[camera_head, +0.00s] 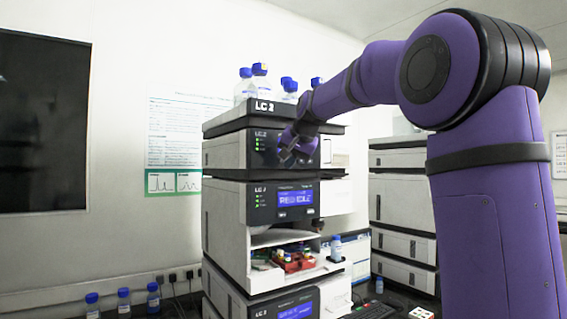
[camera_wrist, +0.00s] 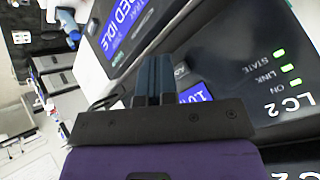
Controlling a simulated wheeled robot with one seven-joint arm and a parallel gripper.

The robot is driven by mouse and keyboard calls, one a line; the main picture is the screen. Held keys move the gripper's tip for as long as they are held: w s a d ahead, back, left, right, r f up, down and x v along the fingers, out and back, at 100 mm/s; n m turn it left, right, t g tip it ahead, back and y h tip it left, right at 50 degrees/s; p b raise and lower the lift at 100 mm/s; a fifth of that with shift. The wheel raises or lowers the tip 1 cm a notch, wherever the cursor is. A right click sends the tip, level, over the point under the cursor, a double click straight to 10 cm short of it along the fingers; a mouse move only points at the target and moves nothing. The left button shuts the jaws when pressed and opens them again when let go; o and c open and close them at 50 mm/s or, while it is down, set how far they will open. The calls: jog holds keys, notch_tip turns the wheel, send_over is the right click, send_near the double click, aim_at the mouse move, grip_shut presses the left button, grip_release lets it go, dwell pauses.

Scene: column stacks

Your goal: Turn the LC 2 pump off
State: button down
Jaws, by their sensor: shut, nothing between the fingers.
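The LC 2 stack stands in the middle of the head view under a top tray labelled LC 2 (camera_head: 264,106). Its upper module (camera_head: 225,152) has a dark front panel with green lights. In the wrist view this panel (camera_wrist: 250,60) shows lit STATE, LINK and ON lights (camera_wrist: 285,68), the label LC2, and part of a blue display (camera_wrist: 196,93). My gripper (camera_head: 287,157) is shut and empty in front of this panel. In the wrist view its fingers (camera_wrist: 153,62) cover part of the panel beside the display. I cannot tell whether they touch it.
Below is a module with a blue display (camera_head: 295,198), then an open bay with red-trayed vials (camera_head: 292,262) and another display module (camera_head: 295,311). Blue-capped bottles (camera_head: 260,84) stand on top. A second stack (camera_head: 398,205) stands to the right, behind my arm.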

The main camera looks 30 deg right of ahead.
jog(key=shift+w, duration=0.4)
jog(key=shift+w, duration=0.4)
dwell(0.8)
jog(key=shift+s, duration=0.85)
jog(key=shift+s+d, duration=0.1)
jog(key=shift+s, duration=2.4)
